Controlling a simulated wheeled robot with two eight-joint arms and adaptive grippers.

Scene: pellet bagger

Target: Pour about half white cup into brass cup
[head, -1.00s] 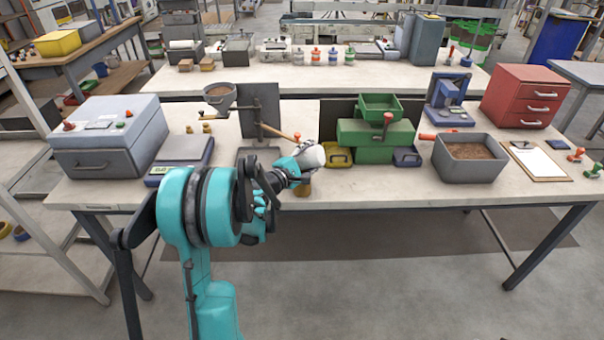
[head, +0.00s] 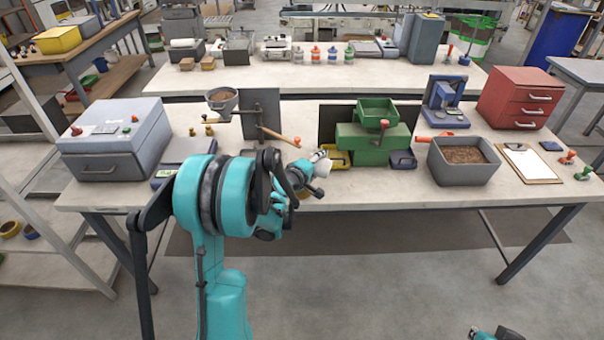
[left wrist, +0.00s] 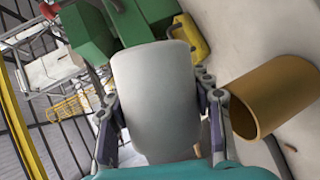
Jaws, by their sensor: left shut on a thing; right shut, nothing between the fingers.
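My left gripper (head: 312,178) is shut on the white cup (head: 321,164) above the table's front part. The white cup (left wrist: 155,100) fills the middle of the left wrist view, between the fingers (left wrist: 158,125); it looks tilted, and its contents are hidden. The brass cup (left wrist: 280,92) is just right of the held cup in the left wrist view, apart from it in the picture. In the head view the brass cup is mostly hidden behind my left gripper. My right gripper (head: 495,333) only peeks in at the bottom right edge, shut and away from the table.
A green machine (head: 370,143) stands behind the cups, with a yellow bin (head: 338,159) and a blue bin (head: 402,160) at its foot. A grey tub of pellets (head: 465,170) is to the right. A wooden handle (head: 283,135) sticks out behind my left gripper.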

